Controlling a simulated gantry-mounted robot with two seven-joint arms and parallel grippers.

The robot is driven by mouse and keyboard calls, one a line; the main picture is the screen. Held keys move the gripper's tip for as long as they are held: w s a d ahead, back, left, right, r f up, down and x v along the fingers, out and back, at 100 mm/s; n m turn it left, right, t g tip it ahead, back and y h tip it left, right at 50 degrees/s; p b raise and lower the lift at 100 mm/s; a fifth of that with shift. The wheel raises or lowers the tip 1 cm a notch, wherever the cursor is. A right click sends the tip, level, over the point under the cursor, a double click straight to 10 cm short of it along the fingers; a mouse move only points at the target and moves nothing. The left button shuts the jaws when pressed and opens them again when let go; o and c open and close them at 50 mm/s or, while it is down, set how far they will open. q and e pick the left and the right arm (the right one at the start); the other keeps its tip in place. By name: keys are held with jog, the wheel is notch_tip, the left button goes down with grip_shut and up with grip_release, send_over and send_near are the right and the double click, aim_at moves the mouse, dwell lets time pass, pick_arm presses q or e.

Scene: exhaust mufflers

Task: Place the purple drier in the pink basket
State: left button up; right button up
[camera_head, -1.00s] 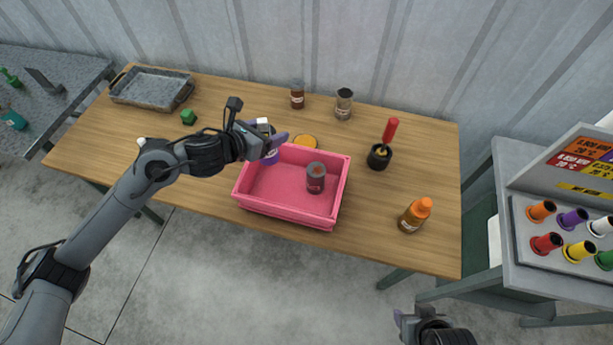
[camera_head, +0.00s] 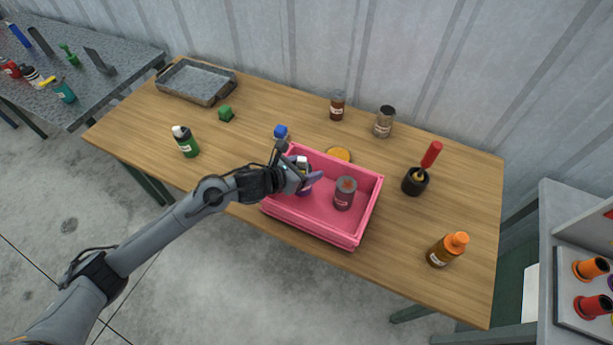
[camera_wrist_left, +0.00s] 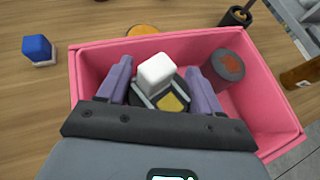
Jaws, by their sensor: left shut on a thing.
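My left gripper (camera_head: 306,181) is over the left part of the pink basket (camera_head: 311,229) and shut on the purple drier (camera_head: 305,191). In the head view, only a little of the drier's purple body shows below the fingers. In the left wrist view, the drier's white cap (camera_wrist_left: 156,71) sits between the two fingers, within the outline of the pink basket (camera_wrist_left: 92,68). I cannot tell whether its base touches the basket floor. My right gripper is out of view.
A green bottle (camera_head: 186,142) is left, an orange-capped bottle (camera_head: 448,248) right. The basket's front middle is free.

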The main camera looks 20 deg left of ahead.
pick_arm(q)
jog(key=shift+f, duration=1.85)
jog(key=shift+f+b, duration=0.15)
jog(key=shift+b, duration=0.2)
jog(key=o, duration=1.1)
